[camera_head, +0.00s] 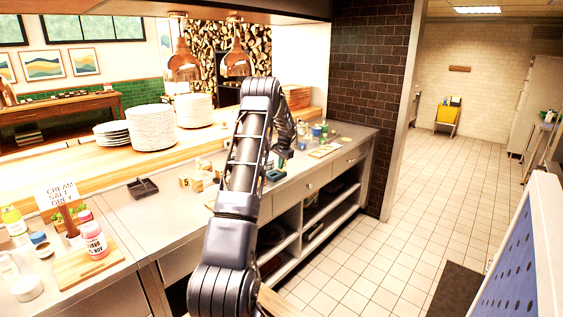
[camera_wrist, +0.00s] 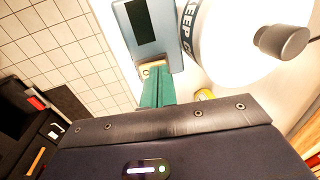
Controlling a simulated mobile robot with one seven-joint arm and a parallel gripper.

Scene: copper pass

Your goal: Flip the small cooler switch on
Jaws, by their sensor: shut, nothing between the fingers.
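In the wrist view my gripper (camera_wrist: 156,70) shows as two teal fingers pressed together, with nothing held. Just beyond their tips is a pale blue-grey box (camera_wrist: 170,40) with a dark panel on its face; it may be the small cooler. A small cream-coloured piece (camera_wrist: 146,71) shows at the box's near edge, right by the fingertips. I cannot tell whether it is the switch, whether the fingers touch it, or which way a switch is set. In the head view my arm reaches over the counter and mostly hides this spot.
A white round vessel (camera_wrist: 235,45) with "KEEP" lettering and a grey knob stands close right of the fingers. The steel counter (camera_head: 125,215) bears a wooden board (camera_head: 85,268), bottles and a dark tray (camera_head: 142,188). Plate stacks (camera_head: 152,128) stand behind. Tiled floor lies open at right.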

